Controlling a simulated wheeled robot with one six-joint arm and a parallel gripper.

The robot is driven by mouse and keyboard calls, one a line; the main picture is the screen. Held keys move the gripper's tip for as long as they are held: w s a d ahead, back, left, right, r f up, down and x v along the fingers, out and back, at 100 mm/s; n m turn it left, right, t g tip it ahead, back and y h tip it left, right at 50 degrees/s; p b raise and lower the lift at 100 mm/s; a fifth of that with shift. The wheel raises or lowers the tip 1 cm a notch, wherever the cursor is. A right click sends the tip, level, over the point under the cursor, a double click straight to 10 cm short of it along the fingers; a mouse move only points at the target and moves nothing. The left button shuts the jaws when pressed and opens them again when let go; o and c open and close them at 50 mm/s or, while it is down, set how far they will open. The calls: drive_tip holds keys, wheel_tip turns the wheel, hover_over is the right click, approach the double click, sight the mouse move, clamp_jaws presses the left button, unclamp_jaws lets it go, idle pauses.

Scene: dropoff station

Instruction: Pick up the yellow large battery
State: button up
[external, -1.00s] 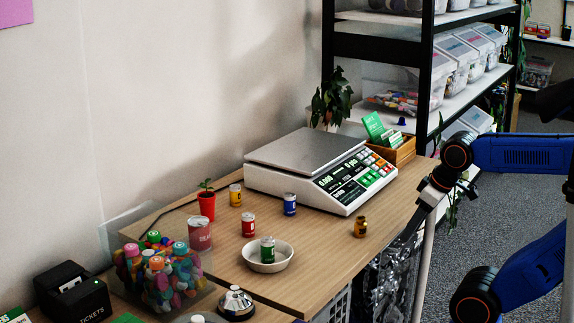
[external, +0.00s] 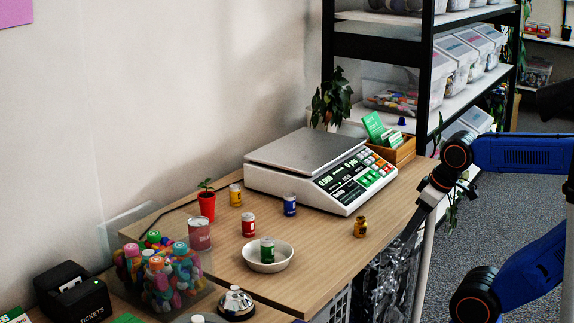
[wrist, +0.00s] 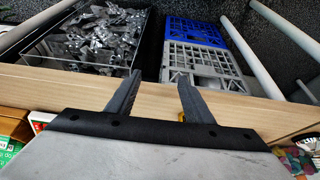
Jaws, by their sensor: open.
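The yellow large battery (external: 235,195) stands upright on the wooden table, between the small red plant pot and the scale in the external view. My gripper (external: 408,236) is at the table's right front edge, well to the right of the battery and apart from it. In the wrist view my gripper (wrist: 159,79) is open, with nothing between its fingertips. A sliver of something yellow (wrist: 181,117) shows by the right finger; I cannot tell what it is. The battery cannot be made out for sure in the wrist view.
A red battery (external: 248,225), a blue battery (external: 290,204) and a green battery (external: 267,249) in a white bowl (external: 284,262) are nearby. A scale (external: 262,177) stands behind. A small gold-brown object (external: 360,227) is near the front edge. Crates (wrist: 205,72) lie below.

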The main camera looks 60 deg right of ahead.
drive_tip(key=shift+w+r, duration=0.1)
wheel_tip(320, 180, up, 19)
drive_tip(key=n+g, duration=0.5)
drive_tip(key=n, duration=1.4)
hover_over(235, 185)
drive_tip(key=f, duration=1.1)
drive_tip(key=shift+s+a, duration=0.1)
drive_tip(key=shift+s, duration=0.1)
drive_tip(key=shift+w+f, duration=0.15)
drive_tip(key=shift+f, duration=2.8)
drive_tip(key=shift+c, duration=0.6)
